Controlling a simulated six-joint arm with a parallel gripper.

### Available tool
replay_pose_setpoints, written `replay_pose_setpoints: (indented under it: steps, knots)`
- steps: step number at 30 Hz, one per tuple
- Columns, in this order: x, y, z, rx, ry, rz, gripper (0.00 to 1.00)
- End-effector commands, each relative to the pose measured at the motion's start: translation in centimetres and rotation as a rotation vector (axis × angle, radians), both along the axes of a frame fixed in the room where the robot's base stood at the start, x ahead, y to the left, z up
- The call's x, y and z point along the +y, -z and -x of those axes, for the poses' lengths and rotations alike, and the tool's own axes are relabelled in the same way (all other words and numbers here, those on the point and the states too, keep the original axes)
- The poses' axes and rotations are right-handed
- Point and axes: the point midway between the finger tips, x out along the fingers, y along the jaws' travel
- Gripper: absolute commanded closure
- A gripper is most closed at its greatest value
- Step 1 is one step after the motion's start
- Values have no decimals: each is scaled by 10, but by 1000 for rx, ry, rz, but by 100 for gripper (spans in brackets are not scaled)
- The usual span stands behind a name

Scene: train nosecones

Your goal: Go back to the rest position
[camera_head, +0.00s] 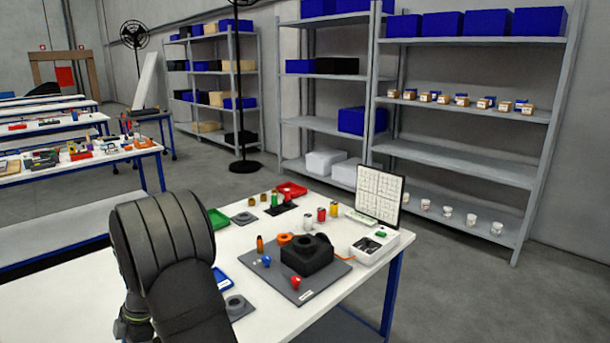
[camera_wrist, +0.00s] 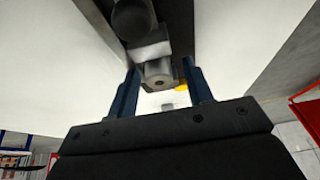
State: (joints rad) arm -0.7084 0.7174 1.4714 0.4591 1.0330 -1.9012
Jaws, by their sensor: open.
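My gripper (camera_wrist: 162,84) shows only in the wrist view, with its two dark blue fingers spread apart. A grey block with a round hole (camera_wrist: 159,76) appears between the fingers; I cannot tell whether it is apart from them or what it belongs to. A small yellow thing (camera_wrist: 183,88) shows beside the right finger. In the head view my dark arm rises at the left front of the white table (camera_head: 90,290) and hides part of it. On the table, a black block with a round opening (camera_head: 307,252) sits on a grey plate (camera_head: 325,284).
Orange and red pieces lie around the block. Red (camera_head: 292,190) and green (camera_head: 217,220) trays and several small cylinders are further back. Shelves (camera_head: 455,155) stand behind.

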Motion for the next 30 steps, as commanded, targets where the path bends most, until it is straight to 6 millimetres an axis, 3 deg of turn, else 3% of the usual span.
replay_pose_setpoints:
  steps: [6,12,23,30]
  knots:
    - [0,-28,-1,-2,0,-1,53]
    - [0,-39,-1,-1,-1,0,53]
    - [0,-39,0,0,0,0,53]
    - [-1,-15,0,3,2,3,53]
